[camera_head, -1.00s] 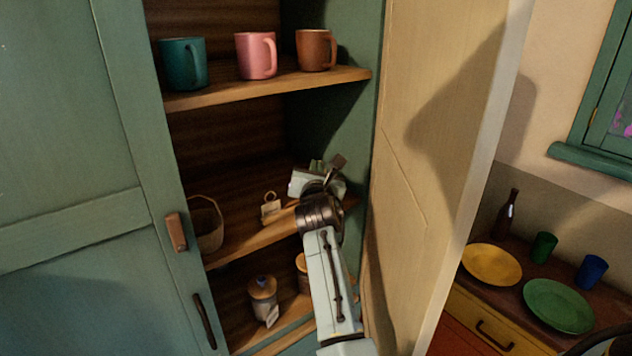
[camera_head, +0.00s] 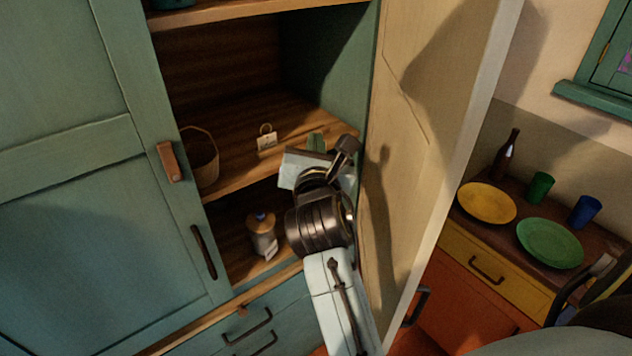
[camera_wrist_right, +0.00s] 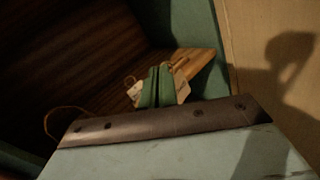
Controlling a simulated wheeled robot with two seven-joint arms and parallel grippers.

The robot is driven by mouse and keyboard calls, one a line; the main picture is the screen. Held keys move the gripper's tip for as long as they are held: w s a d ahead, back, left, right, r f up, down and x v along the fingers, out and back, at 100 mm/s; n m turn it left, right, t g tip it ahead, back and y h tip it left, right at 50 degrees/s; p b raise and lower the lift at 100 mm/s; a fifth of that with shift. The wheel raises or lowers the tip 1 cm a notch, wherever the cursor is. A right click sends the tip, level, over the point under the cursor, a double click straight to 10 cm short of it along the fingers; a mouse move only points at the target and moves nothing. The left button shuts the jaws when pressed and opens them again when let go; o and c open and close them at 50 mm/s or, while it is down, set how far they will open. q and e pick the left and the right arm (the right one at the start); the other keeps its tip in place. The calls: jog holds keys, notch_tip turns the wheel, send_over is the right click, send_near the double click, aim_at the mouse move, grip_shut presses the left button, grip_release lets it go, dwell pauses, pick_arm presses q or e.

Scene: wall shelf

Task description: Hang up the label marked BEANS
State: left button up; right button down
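A small pale label with a ring (camera_head: 266,140) stands on the middle shelf. It also shows left of the fingers in the right wrist view (camera_wrist_right: 134,90); its writing is too small to read. My right gripper (camera_head: 316,142) is in front of that shelf's right end. In the wrist view its green fingers (camera_wrist_right: 159,86) are close together, and a second pale label (camera_wrist_right: 182,86) shows at their right side, apparently pinched by them. Its writing is unreadable. A lidded jar (camera_head: 262,236) with a tag stands on the lower shelf. My left gripper is not in view.
A basket (camera_head: 200,158) stands at the middle shelf's left end. The open cabinet door (camera_head: 430,120) is close to the right of my arm. A counter at the right holds a yellow plate (camera_head: 487,203), a green plate (camera_head: 550,243), two cups and a bottle.

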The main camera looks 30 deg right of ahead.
dwell(0.4)
jog(key=w+d+f+g+h+b, duration=0.1)
jog(key=f+b, duration=0.5)
jog(key=f, duration=0.8)
jog(key=w+d+f+g+h+b, duration=0.1)
jog(key=d+f+g+b, duration=0.3)
jog(key=f, duration=1.1)
jog(key=shift+w+d+f+b, duration=0.15)
jog(key=shift+w+f+b, duration=0.2)
jog(key=shift+b, duration=0.75)
jog(key=shift+r, duration=0.15)
jog(key=w, duration=0.4)
jog(key=shift+w+p, duration=0.25)
jog(key=shift+p, duration=0.15)
